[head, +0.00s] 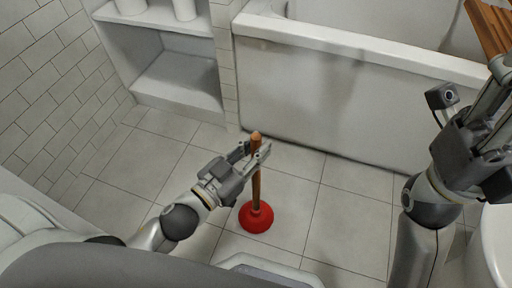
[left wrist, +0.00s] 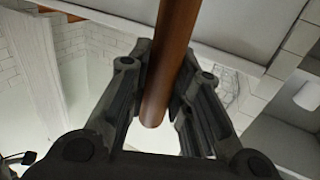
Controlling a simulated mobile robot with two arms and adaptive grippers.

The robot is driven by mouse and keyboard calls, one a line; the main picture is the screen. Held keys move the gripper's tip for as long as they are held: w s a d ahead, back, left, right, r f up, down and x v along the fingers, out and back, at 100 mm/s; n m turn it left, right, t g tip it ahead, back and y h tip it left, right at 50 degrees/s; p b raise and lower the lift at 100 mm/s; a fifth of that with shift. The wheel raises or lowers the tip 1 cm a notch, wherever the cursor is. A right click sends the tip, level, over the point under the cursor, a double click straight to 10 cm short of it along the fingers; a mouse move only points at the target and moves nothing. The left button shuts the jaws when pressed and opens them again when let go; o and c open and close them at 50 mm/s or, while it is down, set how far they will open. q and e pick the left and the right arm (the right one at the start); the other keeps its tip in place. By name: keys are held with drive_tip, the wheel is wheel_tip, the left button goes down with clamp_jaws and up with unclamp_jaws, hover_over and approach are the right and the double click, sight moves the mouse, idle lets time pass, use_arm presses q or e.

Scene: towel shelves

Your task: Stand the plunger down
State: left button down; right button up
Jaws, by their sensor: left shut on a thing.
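The plunger (head: 257,190) has a brown wooden stick and a red rubber cup (head: 256,217). It is upright, cup down, at the tiled floor in the head view; I cannot tell for sure whether the cup touches the floor. My left gripper (head: 257,152) is shut on the upper part of the stick, a little below its top end. In the left wrist view the stick (left wrist: 169,62) runs between the two fingers, and the cup is not seen there. My right gripper (head: 492,140) is raised at the right edge, away from the plunger; its fingers are partly cut off.
A white bathtub (head: 340,100) stands behind the plunger. White shelves (head: 178,82) with towels (head: 184,9) are at the back left. A white rounded fixture (head: 497,245) is at the lower right. The floor tiles (head: 345,210) right of the plunger are clear.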

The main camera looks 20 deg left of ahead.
use_arm(q)
drive_tip(key=shift+f, duration=0.3)
idle(0.5)
drive_tip(key=c, duration=1.3)
unclamp_jaws()
drive_tip(key=shift+f, duration=0.1)
drive_tip(key=shift+o, duration=0.3)
drive_tip(key=shift+f, duration=0.1)
drive_tip(key=v, duration=1.2)
